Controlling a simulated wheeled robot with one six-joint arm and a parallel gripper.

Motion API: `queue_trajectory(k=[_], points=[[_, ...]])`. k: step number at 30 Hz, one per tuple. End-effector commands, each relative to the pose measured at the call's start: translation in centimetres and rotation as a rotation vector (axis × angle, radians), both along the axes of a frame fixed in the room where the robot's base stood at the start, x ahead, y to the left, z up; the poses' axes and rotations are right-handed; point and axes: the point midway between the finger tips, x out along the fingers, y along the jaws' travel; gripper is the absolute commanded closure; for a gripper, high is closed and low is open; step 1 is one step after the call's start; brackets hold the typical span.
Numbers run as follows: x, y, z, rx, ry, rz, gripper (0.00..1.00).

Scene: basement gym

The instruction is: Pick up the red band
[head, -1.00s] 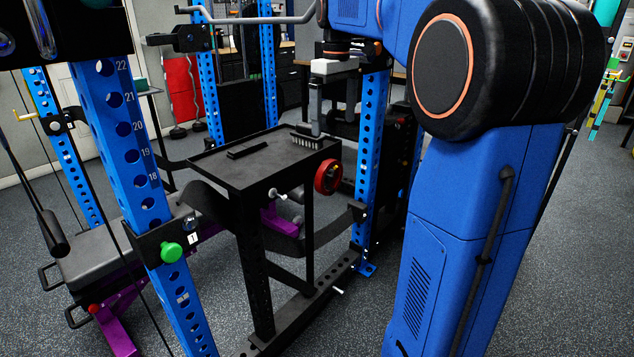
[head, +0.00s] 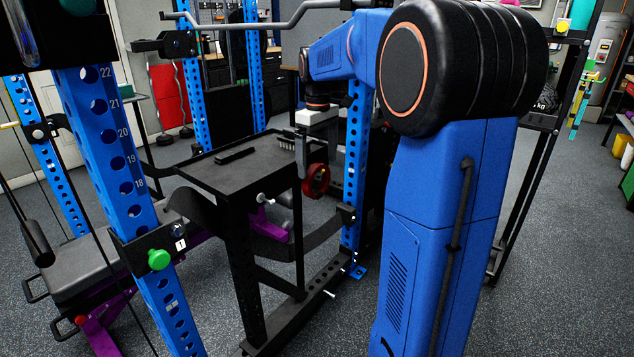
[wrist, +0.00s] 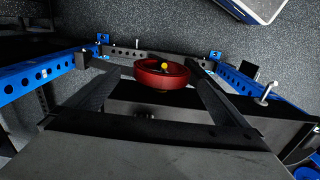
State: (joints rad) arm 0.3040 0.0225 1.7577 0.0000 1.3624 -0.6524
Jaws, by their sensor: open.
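The red band (head: 316,181) is a thick ring at the right side of a black tray stand (head: 215,177), just below tray height. My gripper (head: 317,165) is open and points down just above the band. In the wrist view the fingers of my gripper (wrist: 156,68) reach to either side of the band, with gaps between. Nothing is held. What supports the band is partly hidden.
On the tray lie a black bar (head: 235,155) and a brush (head: 286,143). A blue rack upright (head: 354,170) stands close to the right of my gripper. Another upright (head: 125,165) with a green knob (head: 159,260) is at front left. Open floor lies at right.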

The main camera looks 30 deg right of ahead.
Motion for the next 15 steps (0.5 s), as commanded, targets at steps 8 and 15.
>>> queue_trajectory(k=[8, 15], points=[[-0.1, 0.2, -2.1, 0.001, 0.001, 0.0, 0.0], [-0.1, 0.4, -5.1, 0.0, 0.001, 0.0, 0.0]])
